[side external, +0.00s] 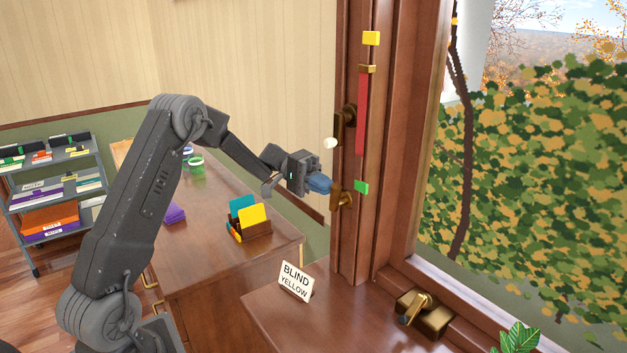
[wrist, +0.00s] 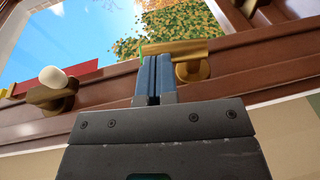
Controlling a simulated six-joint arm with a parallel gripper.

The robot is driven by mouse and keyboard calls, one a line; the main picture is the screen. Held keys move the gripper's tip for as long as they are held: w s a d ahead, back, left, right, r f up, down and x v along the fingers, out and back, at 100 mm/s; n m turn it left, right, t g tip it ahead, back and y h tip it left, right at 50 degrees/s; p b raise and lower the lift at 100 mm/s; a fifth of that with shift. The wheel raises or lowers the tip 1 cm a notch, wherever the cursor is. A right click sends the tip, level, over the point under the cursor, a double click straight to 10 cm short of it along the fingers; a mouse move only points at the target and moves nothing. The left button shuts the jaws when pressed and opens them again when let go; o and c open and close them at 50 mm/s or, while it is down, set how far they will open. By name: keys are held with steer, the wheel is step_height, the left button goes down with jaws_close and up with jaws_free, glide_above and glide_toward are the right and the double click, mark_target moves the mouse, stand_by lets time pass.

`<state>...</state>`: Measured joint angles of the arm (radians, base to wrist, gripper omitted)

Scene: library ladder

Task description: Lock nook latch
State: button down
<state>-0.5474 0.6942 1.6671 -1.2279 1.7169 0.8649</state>
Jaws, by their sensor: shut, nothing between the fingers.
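A brass lever fitting (side external: 343,198) is on the wooden window post. In the wrist view the brass fitting (wrist: 190,58) has a horizontal bar above a round mount. My gripper (side external: 325,185) is shut and empty, with blue fingers. In the wrist view its fingertips (wrist: 153,60) overlap the left end of the bar; I cannot tell whether they touch. A second brass fitting (side external: 347,120) with a white knob (side external: 330,143) is higher on the post. The knob (wrist: 52,78) is left of my fingers in the wrist view. No label shows which fitting is the nook latch.
A red strip (side external: 361,115) runs between a yellow block (side external: 371,38) and a green block (side external: 361,187) on the post. A "BLIND YELLOW" sign (side external: 296,281) and brass crank fitting (side external: 425,313) are below. A desk (side external: 205,240) with a card holder stands beneath my arm.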

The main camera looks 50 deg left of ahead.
mark_target(333, 186)
steer(key=shift+d+r+y, duration=0.15)
steer(key=shift+d+y, duration=0.1)
steer(key=shift+y, duration=0.15)
stand_by(0.5)
steer(key=y, duration=0.1)
steer(key=d+y, duration=0.1)
steer(key=y, duration=0.1)
steer(key=d+m+y, duration=0.1)
steer(key=shift+r+g+y, duration=0.3)
steer(key=shift+r+y, duration=0.1)
steer(key=shift+d, duration=0.25)
steer(key=shift+d+f, duration=0.15)
steer(key=shift+d, duration=0.4)
steer(key=shift+d+f, duration=0.15)
steer(key=shift+d, duration=0.4)
steer(key=shift+d+f, duration=0.4)
steer(key=shift+d, duration=0.25)
steer(key=shift+d+f, duration=0.2)
